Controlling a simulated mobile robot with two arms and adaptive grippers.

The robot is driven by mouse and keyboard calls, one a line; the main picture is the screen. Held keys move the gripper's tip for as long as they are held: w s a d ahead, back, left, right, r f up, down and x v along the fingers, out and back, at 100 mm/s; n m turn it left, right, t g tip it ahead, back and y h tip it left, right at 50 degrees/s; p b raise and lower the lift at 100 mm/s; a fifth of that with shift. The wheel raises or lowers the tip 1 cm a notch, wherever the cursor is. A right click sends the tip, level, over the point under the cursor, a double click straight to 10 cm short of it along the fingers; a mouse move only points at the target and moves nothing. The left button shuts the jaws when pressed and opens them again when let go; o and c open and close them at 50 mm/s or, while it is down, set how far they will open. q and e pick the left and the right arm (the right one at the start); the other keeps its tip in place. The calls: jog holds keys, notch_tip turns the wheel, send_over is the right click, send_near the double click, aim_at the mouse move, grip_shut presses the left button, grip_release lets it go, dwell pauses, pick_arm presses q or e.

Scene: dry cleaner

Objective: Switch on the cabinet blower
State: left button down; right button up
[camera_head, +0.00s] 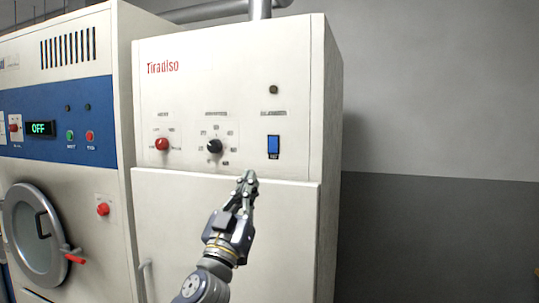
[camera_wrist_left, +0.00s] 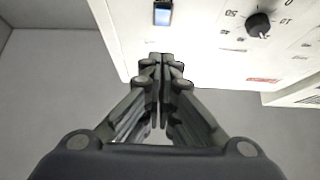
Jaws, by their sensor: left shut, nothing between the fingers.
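The white cabinet (camera_head: 225,240) stands in the middle of the head view, with a control panel on its upper front. A blue rocker switch (camera_head: 273,147) sits at the panel's right side, below a dark round lamp (camera_head: 273,90). The switch also shows at the top of the left wrist view (camera_wrist_left: 163,13). My left gripper (camera_head: 247,177) is shut and empty, just below and to the left of the switch in the head view. In the left wrist view its closed fingertips (camera_wrist_left: 160,60) point toward the panel, apart from the switch in the picture. My right gripper is not seen.
The panel also has a black knob (camera_head: 214,146) and a red knob (camera_head: 162,144). A machine with a round door (camera_head: 35,235) and a green "OFF" display (camera_head: 41,128) stands at the left. A grey wall (camera_head: 440,130) is at the right, with free room before it.

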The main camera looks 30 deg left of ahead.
pick_arm(q)
jog(key=shift+w+a+f, duration=0.1)
jog(key=shift+a, duration=0.05)
jog(key=p, duration=0.6)
send_near(273, 140)
notch_tip(273, 140, up, 4)
jog(key=s, duration=0.1)
jog(key=shift+w+a+f, duration=0.15)
jog(key=shift+w, duration=0.6)
jog(key=shift+w+a+f, duration=0.15)
jog(key=shift+w+f, duration=0.05)
jog(key=shift+w, duration=0.55)
jog(key=shift+w+a+f, duration=0.15)
jog(key=shift+w, duration=0.55)
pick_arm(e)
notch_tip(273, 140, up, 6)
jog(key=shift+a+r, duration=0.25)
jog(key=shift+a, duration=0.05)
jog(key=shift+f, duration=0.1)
